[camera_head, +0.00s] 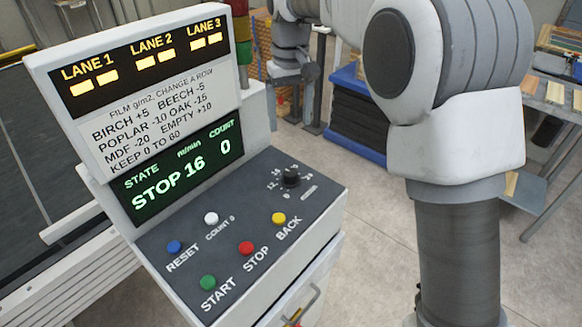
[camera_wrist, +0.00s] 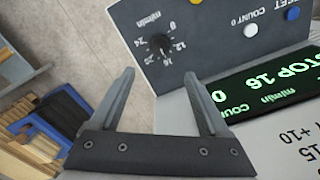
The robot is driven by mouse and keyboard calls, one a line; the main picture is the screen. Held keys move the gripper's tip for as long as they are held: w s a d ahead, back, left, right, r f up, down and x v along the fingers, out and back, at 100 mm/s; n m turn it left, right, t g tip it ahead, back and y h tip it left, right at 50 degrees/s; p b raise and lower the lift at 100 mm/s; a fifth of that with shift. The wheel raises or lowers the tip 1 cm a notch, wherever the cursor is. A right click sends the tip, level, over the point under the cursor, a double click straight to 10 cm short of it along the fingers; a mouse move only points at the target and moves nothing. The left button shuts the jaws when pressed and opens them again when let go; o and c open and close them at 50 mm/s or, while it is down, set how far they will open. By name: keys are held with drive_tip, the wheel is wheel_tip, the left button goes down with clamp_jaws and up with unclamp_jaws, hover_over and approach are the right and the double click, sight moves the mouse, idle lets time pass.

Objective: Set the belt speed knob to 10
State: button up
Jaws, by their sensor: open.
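The belt speed knob (camera_head: 291,177) is a small black dial at the right rear of the grey control panel, with printed numbers around it. It also shows upside down in the wrist view (camera_wrist: 160,44), where its pointer mark seems to face the 16. The green display (camera_head: 178,172) reads STOP, 16 m/min and count 0. My gripper (camera_wrist: 160,78) is open and empty, its two fingers spread on either side below the knob in the wrist view, apart from it. In the head view my gripper (camera_head: 292,75) hangs behind and above the panel, partly unclear.
The panel bears blue (camera_head: 174,247), white, yellow (camera_head: 278,218), red (camera_head: 246,248) and green (camera_head: 208,282) buttons in front of the knob. The upright sign (camera_head: 150,110) stands left of it. Free floor lies right of the panel.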

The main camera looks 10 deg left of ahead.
sight(291, 172)
wheel_tip(291, 172, down, 16)
drive_tip(key=shift+r, duration=0.2)
clamp_jaws()
idle(0.5)
